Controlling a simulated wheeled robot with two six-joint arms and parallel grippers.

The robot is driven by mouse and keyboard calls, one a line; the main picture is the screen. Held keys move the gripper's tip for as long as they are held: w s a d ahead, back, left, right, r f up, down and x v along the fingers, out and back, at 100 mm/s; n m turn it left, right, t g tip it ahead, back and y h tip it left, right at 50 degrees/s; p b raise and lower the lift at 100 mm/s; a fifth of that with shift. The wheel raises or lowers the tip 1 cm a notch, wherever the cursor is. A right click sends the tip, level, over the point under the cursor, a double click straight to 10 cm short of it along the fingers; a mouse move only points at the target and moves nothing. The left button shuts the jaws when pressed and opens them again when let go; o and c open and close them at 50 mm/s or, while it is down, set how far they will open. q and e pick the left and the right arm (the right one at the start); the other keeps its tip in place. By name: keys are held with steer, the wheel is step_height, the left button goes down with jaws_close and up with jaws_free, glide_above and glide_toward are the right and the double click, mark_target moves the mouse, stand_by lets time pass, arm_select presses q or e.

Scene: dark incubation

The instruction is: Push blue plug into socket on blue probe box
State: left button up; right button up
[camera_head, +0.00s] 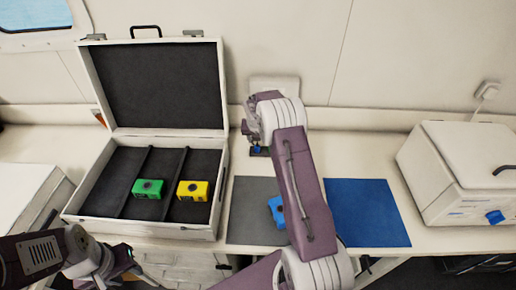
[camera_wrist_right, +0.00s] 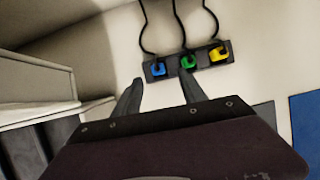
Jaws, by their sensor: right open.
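The blue plug (camera_wrist_right: 157,69) sits at the left end of a dark holder (camera_wrist_right: 203,64) in the right wrist view, with a black cable running up from it. In the head view the blue plug (camera_head: 257,149) shows small below my right gripper (camera_head: 250,130). In the right wrist view my right gripper (camera_wrist_right: 164,88) is open and empty, its fingers pointing toward the holder, apart from the plug. The blue probe box (camera_head: 275,209) lies on the grey mat (camera_head: 250,191), partly hidden by my right arm; its socket is hidden. My left gripper (camera_head: 130,262) is low at the left, its fingers unclear.
The holder also bears a green plug (camera_wrist_right: 188,62) and a yellow plug (camera_wrist_right: 218,54). An open case (camera_head: 88,205) holds a green box (camera_head: 148,189) and a yellow box (camera_head: 193,190). A blue mat (camera_head: 370,215) is clear. A white machine (camera_head: 455,165) stands at right.

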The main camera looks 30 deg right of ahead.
mark_target(257, 145)
steer(key=shift+w+f, duration=0.15)
steer(key=shift+f, duration=0.25)
steer(key=shift+w+a+f, duration=0.1)
steer(key=shift+a+f, duration=0.05)
steer(key=shift+a, duration=0.05)
arm_select(q)
steer(key=shift+a+r, duration=0.15)
steer(key=shift+a, duration=0.15)
arm_select(e)
steer(key=shift+d, duration=0.1)
steer(key=shift+d+f+p, duration=0.1)
steer(key=shift+f+p, duration=0.2)
steer(key=p+x, duration=0.1)
steer(key=x, duration=0.3)
steer(key=shift+w, duration=0.1)
steer(key=shift+w+f, duration=0.15)
steer(key=shift+f, duration=0.2)
arm_select(q)
steer(key=shift+d+r, duration=0.1)
steer(key=shift+r, duration=0.7)
arm_select(e)
steer(key=shift+r, duration=0.1)
